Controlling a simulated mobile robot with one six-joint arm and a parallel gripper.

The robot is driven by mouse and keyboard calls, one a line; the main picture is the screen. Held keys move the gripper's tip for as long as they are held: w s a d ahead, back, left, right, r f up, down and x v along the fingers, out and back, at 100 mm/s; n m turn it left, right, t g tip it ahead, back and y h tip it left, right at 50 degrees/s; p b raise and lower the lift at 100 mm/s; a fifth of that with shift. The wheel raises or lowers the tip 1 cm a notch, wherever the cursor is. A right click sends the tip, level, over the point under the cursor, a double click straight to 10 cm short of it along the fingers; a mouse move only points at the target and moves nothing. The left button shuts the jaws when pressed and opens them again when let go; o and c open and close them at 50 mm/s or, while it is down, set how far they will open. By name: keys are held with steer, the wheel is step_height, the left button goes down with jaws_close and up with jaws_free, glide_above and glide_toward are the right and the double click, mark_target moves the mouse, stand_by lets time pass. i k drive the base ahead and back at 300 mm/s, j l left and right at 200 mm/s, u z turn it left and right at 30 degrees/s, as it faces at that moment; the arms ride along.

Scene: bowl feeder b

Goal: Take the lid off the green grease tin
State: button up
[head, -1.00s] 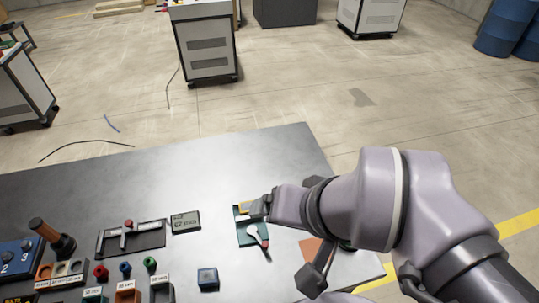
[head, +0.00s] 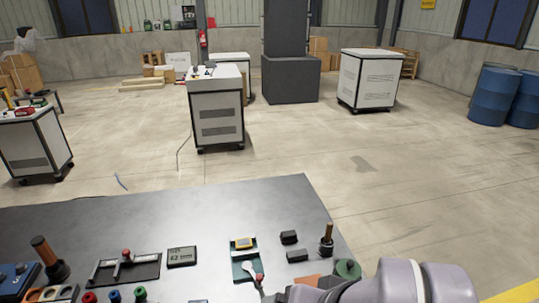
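A round dark-green thing (head: 347,268) sits near the right edge of the dark table, just behind my arm. It may be the green grease tin, but it is small and partly covered, so I cannot tell whether it has a lid on. My arm comes in at the bottom right. My gripper (head: 274,297) is at the bottom edge of the picture, just below the spoon. Its fingers are mostly cut off, so I cannot tell whether it is open or holds anything.
Dark blocks (head: 297,255) and a wooden-handled tool (head: 326,241) stand to the right. A display (head: 182,256) lies left. The table's far middle is clear.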

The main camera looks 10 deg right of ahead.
mark_target(347, 268)
steer(key=z, duration=0.75)
